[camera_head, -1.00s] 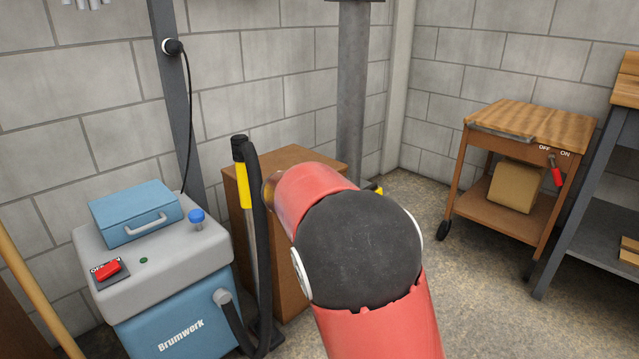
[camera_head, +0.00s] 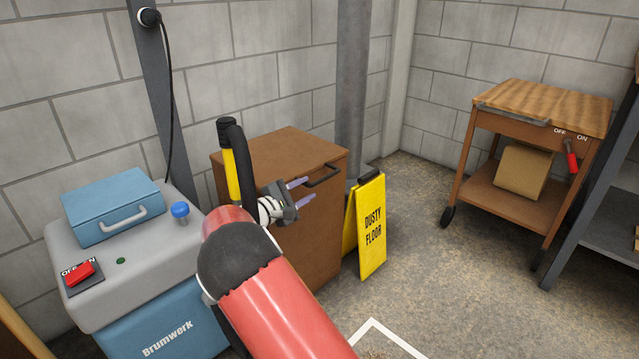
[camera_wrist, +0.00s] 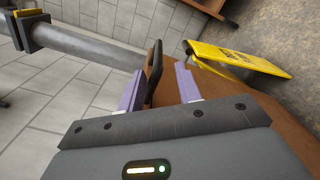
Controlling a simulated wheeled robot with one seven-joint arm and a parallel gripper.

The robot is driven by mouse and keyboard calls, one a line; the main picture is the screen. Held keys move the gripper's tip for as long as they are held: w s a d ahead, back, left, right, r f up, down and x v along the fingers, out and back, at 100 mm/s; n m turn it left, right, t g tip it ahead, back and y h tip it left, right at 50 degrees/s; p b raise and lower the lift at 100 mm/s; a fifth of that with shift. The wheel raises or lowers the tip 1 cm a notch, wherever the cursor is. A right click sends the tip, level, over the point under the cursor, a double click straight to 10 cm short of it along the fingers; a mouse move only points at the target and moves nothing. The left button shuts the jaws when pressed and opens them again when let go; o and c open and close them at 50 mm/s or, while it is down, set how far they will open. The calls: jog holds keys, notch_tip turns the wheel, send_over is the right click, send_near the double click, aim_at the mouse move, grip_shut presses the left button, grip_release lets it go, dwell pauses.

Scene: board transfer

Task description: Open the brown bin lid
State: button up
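The brown bin (camera_head: 316,232) stands against the wall in the head view, with its flat lid (camera_head: 285,150) closed. A dark handle (camera_head: 323,175) sticks out at the top of its front, near the right corner. My gripper (camera_head: 302,192) is in front of the bin, close to the handle, with its two purple fingers apart. In the wrist view, the handle (camera_wrist: 153,72) shows between the open fingers (camera_wrist: 160,88), nearer the left one. Whether a finger touches it I cannot tell. The bin's brown surface (camera_wrist: 262,115) also shows there.
A yellow "Dusty Floor" sign (camera_head: 371,227) stands right of the bin. A blue and grey Brumwerk machine (camera_head: 150,262) with a blue case (camera_head: 113,205) is on the left. A hose (camera_head: 240,165) rises beside the bin. A wooden cart (camera_head: 530,150) stands at right, with open floor before it.

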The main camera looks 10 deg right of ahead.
aim_at(320, 181)
jog(key=x, duration=0.6)
jog(key=shift+d+r, duration=0.1)
jog(key=shift+r, duration=0.05)
jog(key=shift+c, duration=0.4)
grip_shut()
